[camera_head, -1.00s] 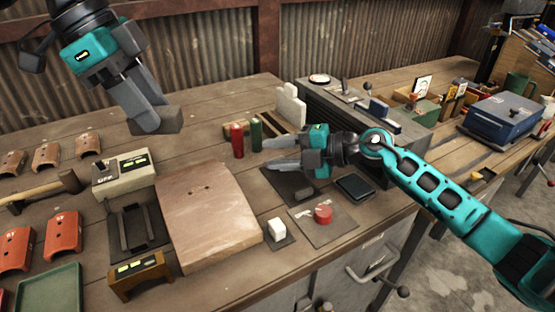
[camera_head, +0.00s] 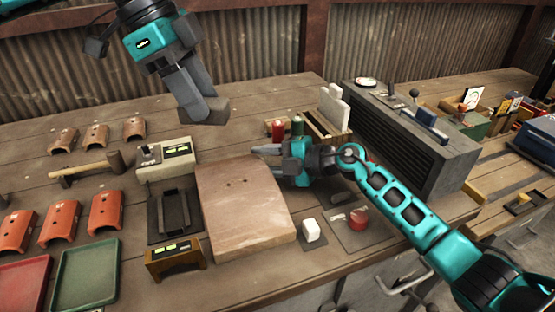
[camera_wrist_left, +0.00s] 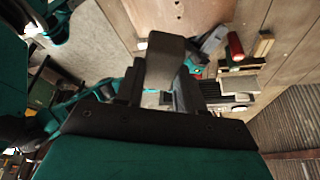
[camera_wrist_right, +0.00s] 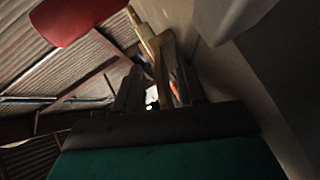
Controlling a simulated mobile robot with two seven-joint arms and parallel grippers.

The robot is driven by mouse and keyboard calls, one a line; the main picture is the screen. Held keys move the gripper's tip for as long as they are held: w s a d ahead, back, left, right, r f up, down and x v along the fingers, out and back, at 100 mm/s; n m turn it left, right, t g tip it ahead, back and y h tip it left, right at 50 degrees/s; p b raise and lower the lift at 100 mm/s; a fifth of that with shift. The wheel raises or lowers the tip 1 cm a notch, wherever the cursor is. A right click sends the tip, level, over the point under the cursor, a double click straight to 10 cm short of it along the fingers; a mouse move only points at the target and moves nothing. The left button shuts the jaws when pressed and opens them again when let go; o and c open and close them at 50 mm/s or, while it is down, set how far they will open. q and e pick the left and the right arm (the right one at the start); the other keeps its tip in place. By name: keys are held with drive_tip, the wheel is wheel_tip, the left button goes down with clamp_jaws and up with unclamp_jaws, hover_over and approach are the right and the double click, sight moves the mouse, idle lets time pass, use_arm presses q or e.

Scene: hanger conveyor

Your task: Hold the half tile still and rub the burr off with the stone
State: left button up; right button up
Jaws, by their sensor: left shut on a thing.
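The half tile (camera_head: 240,210) is a broad, pale brown, slightly curved slab with two small holes, lying on the bench in the middle of the head view. My left gripper (camera_head: 200,102) is shut on a grey block-like stone (camera_head: 206,112), held in the air above the back of the bench, behind the tile and apart from it. The stone also shows between the fingers in the left wrist view (camera_wrist_left: 165,62). My right gripper (camera_head: 268,158) is open, beside the tile's back right edge; I cannot tell whether it touches. No burr can be made out.
A control box (camera_head: 165,163) and a dark fixture (camera_head: 174,212) stand left of the tile. A white block (camera_head: 313,230) and a red button (camera_head: 358,218) sit to its right. A red cylinder (camera_head: 278,130) stands behind my right gripper. Orange tiles (camera_head: 105,212) lie at left.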

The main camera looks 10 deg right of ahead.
clamp_jaws()
idle(0.4)
idle(1.1)
